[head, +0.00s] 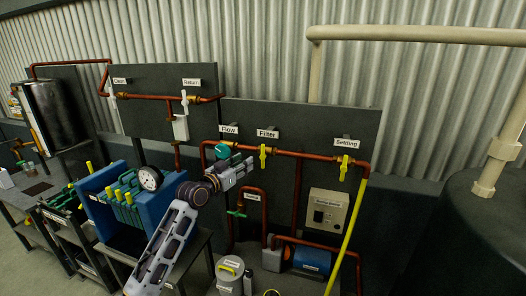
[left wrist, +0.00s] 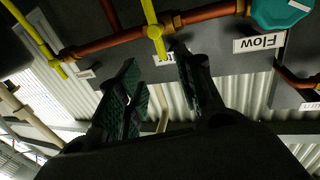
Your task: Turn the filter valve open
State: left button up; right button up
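The filter valve (head: 263,157) has a yellow handle standing vertical on the copper pipe, below the "Filter" label (head: 267,133). My left gripper (head: 246,167) is just to the left of this handle in the head view. In the left wrist view the picture is upside down, and the gripper's (left wrist: 157,60) two dark fingers are spread with nothing between them. The yellow handle (left wrist: 154,32) lies beyond the fingertips, roughly in line with the gap. I cannot tell that anything touches it. The label is partly hidden by a finger there. My right gripper is not in view.
The settling valve (head: 344,167), also yellow, is to the right on the same pipe (head: 305,155). A dark panel (head: 360,120) backs them. A blue press with a gauge (head: 150,177) stands left of my arm.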

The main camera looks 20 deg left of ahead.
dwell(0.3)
pick_arm(q)
jog(key=shift+w, duration=0.15)
jog(key=p, duration=0.1)
send_near(262, 151)
jog(key=shift+w, duration=1)
jog(key=shift+d+p+x, duration=0.25)
jog(key=shift+p+x, duration=0.2)
jog(key=shift+x, duration=1.3)
jog(key=shift+p+x, duration=0.35)
jog(key=shift+x, duration=2.3)
